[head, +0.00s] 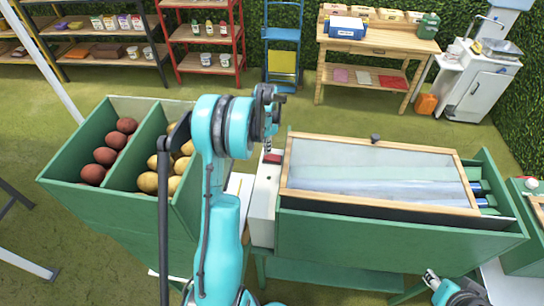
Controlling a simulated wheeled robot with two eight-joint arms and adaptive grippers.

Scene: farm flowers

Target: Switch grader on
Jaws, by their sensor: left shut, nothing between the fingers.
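The grader appears as a long green machine (380,243) with a wood-framed clear lid over blue-ended rollers. A pale control box (263,208) is at its left end, with a dark-red switch-like part (272,158) on top. Whether that part is on or off is too small to tell. My left gripper (271,132) is shut and empty, pointing down just above the red part. Contact cannot be told.
A green two-part bin (72,190) on the left holds red and yellow potatoes. Grassy floor lies clear between. A dark knob (376,138) sits at the lid's back edge.

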